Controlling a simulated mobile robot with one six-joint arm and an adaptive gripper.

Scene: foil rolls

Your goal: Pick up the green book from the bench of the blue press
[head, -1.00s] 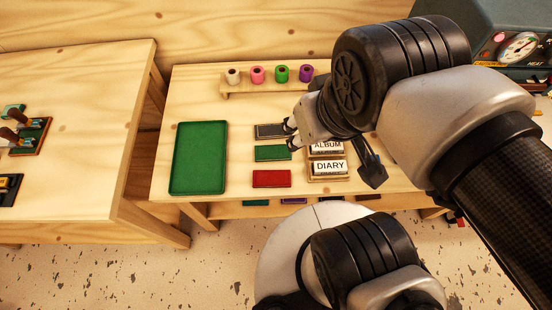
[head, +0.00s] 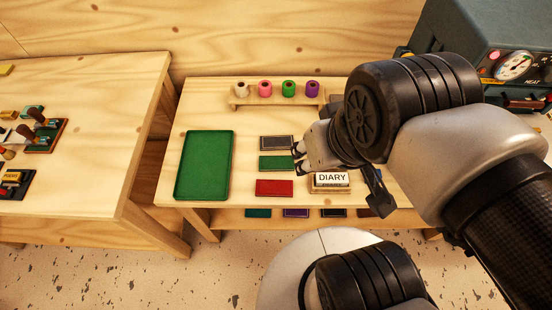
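A flat green book (head: 275,163) lies on the light wood bench, between a dark grey book (head: 276,142) and a red book (head: 274,188). My gripper (head: 299,159) is at the green book's right end, its two dark fingertips apart and nothing seen between them. I cannot tell its height above the bench or whether it touches the book. The blue press (head: 487,55), dark blue-grey with a round gauge, is at the upper right. My arm hides part of it and the right of the bench.
A green tray (head: 204,134) lies left of the books. A rack (head: 277,101) with coloured foil rolls stands behind. A DIARY block (head: 331,181) is right of the red book. More books lie on the lower shelf (head: 272,222). Another bench (head: 82,100) stands at left.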

